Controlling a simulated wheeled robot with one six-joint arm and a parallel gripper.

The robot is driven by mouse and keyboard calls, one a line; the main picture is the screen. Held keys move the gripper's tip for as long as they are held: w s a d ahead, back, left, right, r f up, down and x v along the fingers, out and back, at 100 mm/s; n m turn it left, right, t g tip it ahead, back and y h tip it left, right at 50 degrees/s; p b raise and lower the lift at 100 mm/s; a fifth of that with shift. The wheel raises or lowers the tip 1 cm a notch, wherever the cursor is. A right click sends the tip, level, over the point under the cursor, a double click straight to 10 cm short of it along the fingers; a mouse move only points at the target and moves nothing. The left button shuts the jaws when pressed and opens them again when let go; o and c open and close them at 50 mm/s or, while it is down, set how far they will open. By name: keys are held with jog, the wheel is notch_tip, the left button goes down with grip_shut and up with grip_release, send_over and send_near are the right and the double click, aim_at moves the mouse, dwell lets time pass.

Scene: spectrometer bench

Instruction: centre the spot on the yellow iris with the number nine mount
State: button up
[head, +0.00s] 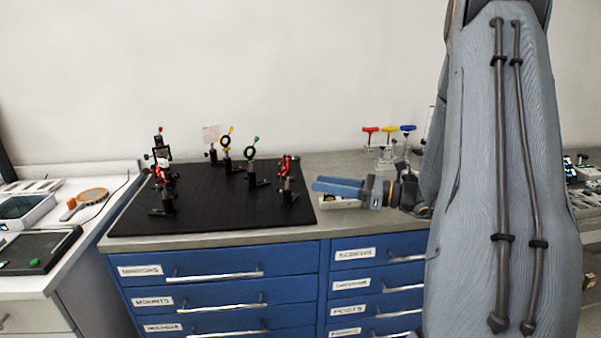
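The yellow iris (226,141) stands upright on a post near the back middle of the black breadboard (225,210). Red and black mounts stand at the left (163,172) and at the right (287,165) of the board. No number can be read on any mount, so I cannot tell which is number nine. No light spot can be made out. My gripper (316,187) is right of the board's right edge, pointing left, apart from the mounts.
A green-tabbed iris (249,153) and a pale card (211,134) stand near the yellow iris. A small pale tray (340,203) lies under my gripper. The board's front middle is bare.

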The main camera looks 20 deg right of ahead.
aim_at(292, 179)
jog(key=p+x, duration=0.2)
jog(key=x, duration=0.5)
jog(key=shift+w+a, duration=0.15)
jog(key=shift+w, duration=0.15)
grip_shut()
